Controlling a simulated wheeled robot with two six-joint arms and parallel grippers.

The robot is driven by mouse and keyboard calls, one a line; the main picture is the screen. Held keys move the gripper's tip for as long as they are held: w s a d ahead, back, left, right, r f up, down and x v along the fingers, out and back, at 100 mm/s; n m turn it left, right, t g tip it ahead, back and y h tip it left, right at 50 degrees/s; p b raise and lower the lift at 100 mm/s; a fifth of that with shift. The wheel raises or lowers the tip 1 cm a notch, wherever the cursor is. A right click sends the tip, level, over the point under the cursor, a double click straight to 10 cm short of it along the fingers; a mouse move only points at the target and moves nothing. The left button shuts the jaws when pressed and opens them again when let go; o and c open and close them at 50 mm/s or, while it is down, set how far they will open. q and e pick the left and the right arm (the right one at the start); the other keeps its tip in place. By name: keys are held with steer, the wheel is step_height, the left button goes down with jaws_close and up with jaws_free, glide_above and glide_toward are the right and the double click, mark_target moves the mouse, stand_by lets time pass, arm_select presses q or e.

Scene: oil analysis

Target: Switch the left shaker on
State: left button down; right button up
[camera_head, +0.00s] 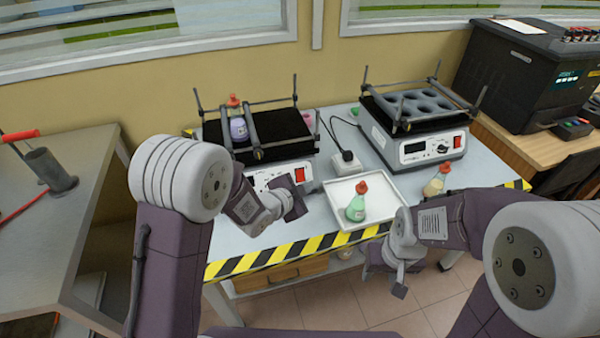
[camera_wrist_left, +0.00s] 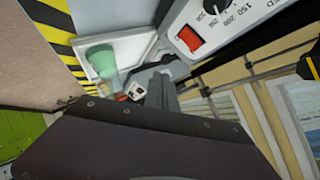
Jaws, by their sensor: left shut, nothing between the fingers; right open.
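The left shaker (camera_head: 262,136) stands on the table with a black platform and a white front panel. A bottle with purple liquid and a red cap (camera_head: 238,120) sits on its platform. Its red switch (camera_head: 300,175) is at the right of the front panel and also shows in the left wrist view (camera_wrist_left: 188,38), beside a dial. My left gripper (camera_head: 294,203) is shut and empty, just in front of the panel near the switch. Whether it touches the panel is unclear. My right gripper (camera_head: 400,280) is open and empty, in front of the table's striped edge.
The right shaker (camera_head: 412,150) stands to the right with an empty holed platform. A white tray (camera_head: 325,188) holds a green bottle with a red cap (camera_head: 356,205). A yellowish bottle (camera_head: 437,182) stands right of the tray. A power socket (camera_head: 346,163) with a cable lies between the shakers.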

mark_target(299, 176)
arm_select(q)
steer(key=shift+w+a+f, duration=0.35)
steer(key=shift+w+f, duration=0.1)
steer(key=shift+w, duration=0.6)
steer(key=shift+w+a+f, duration=0.35)
steer(key=shift+w+f, duration=0.05)
steer(key=shift+w, duration=0.6)
steer(key=shift+w+a+f, duration=0.35)
steer(key=shift+w+f, duration=0.1)
steer(key=shift+w, duration=0.6)
steer(key=shift+w, duration=0.1)
steer(key=shift+w+a+f, duration=0.15)
steer(key=shift+w, duration=0.1)
